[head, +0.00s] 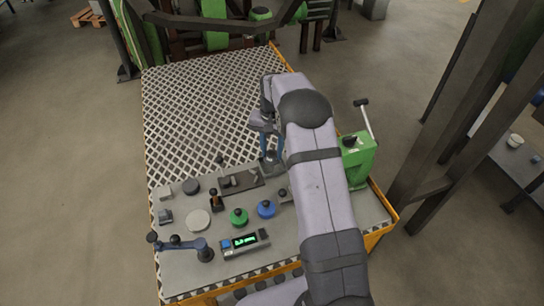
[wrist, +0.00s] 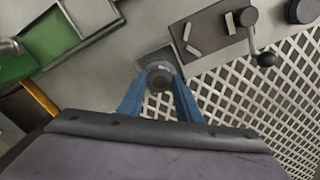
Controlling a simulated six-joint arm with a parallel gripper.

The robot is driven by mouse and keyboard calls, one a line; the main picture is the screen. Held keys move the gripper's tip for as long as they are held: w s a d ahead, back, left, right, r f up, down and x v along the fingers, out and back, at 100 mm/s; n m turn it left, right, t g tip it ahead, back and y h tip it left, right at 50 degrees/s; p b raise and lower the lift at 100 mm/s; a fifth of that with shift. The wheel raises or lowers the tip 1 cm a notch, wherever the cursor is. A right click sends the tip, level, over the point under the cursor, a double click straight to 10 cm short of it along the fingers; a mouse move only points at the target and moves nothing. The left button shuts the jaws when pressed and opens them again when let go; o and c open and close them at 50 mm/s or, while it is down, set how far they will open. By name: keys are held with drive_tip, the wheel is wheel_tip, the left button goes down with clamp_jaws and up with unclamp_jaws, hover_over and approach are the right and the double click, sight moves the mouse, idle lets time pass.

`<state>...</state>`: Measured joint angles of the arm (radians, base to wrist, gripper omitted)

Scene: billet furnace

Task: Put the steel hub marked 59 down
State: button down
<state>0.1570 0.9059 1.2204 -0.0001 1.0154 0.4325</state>
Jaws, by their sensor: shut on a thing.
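My gripper (head: 268,146) reaches down over the back edge of the work surface, beside a toggle-clamp plate. In the wrist view its two blue fingers (wrist: 161,95) are shut on a dark grey round steel hub (wrist: 160,78). The hub is at or just above a dark square plate (wrist: 152,57); I cannot tell whether they touch. In the head view the hub (head: 270,155) is small and partly hidden between the fingers. The mark 59 is not legible in either view.
A dark fixture plate with a lever (head: 240,180) lies left of my gripper. A green hand press (head: 357,158) stands to the right. A green knob (head: 238,216), a blue knob (head: 266,208) and a display box (head: 245,243) are nearer. Open lattice (head: 200,110) lies behind.

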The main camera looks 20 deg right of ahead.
sight(272, 153)
drive_tip(key=shift+f+p, duration=0.5)
drive_tip(key=shift+f, duration=1.25)
drive_tip(key=shift+f, duration=0.1)
drive_tip(key=shift+f, duration=0.1)
drive_tip(key=c, duration=1.6)
unclamp_jaws()
drive_tip(key=shift+o, duration=0.2)
wheel_tip(272, 153, up, 12)
drive_tip(key=b, duration=0.2)
drive_tip(key=shift+r+b, duration=0.2)
drive_tip(key=shift+b, duration=0.2)
drive_tip(key=s+a+f+n, duration=0.1)
drive_tip(key=s+a+n, duration=0.1)
drive_tip(key=s, duration=0.8)
drive_tip(key=s+a+f+n, duration=0.1)
drive_tip(key=s+a+n, duration=0.1)
drive_tip(key=s, duration=0.8)
drive_tip(key=s+a+f+n, duration=0.1)
drive_tip(key=s+a, duration=0.3)
drive_tip(key=s, duration=0.6)
drive_tip(key=shift+s+a+f+n, duration=0.15)
drive_tip(key=shift+s+f+n, duration=0.1)
drive_tip(key=shift+n, duration=0.65)
